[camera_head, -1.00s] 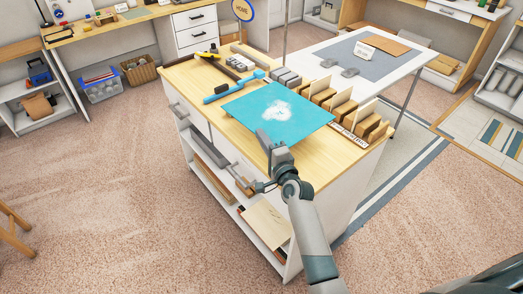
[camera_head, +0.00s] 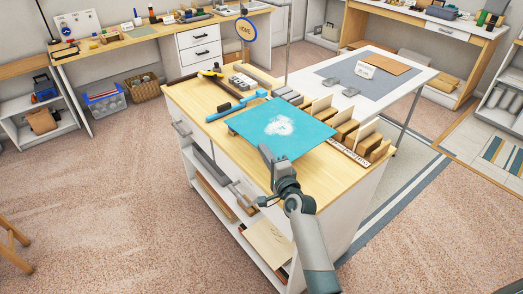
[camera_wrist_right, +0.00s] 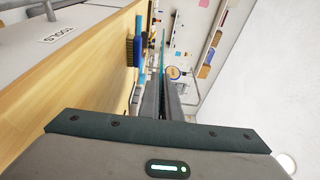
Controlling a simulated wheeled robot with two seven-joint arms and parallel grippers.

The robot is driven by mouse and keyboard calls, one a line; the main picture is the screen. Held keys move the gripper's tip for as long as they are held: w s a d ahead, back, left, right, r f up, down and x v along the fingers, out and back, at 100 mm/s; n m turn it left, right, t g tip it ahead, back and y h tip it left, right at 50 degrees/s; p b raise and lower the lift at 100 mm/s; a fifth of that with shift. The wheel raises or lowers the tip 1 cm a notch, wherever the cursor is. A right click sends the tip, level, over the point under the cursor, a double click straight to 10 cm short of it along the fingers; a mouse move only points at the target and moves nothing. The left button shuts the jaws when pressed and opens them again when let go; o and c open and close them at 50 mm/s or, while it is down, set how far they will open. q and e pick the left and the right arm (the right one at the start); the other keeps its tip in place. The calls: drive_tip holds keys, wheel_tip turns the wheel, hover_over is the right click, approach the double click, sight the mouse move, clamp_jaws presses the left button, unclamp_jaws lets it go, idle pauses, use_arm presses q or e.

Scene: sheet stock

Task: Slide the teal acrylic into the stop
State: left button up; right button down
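The teal acrylic (camera_head: 305,135) is a flat sheet with a whitish patch on top, over the front part of the wood-topped bench. Its left edge seems slightly above the top. My right gripper (camera_head: 266,152) is at its near edge. In the right wrist view its two fingers (camera_wrist_right: 162,98) are close together, and the sheet shows edge-on as a thin teal line (camera_wrist_right: 162,55) between them, so it looks shut on the sheet. The fingertips' contact is too small to see clearly. I cannot single out the stop with certainty. My left gripper is out of view.
A blue-handled brush (camera_head: 222,114) lies left of the sheet. Grey blocks (camera_head: 290,96) and wooden blocks with upright dividers (camera_head: 345,130) line the bench's far right side. Bare bench top (camera_head: 190,100) shows at left. A white table (camera_head: 405,85) stands behind.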

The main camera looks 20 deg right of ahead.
drive_tip(key=s+a+r+b, duration=0.2)
drive_tip(key=s, duration=1.2)
drive_tip(key=s+a+r+m+h+b, duration=0.1)
drive_tip(key=s+r+b, duration=0.1)
drive_tip(key=s, duration=1.2)
drive_tip(key=shift+s+a+r+h, duration=0.15)
drive_tip(key=shift+a+r+h, duration=0.2)
drive_tip(key=shift+r, duration=0.3)
drive_tip(key=shift+a, duration=0.1)
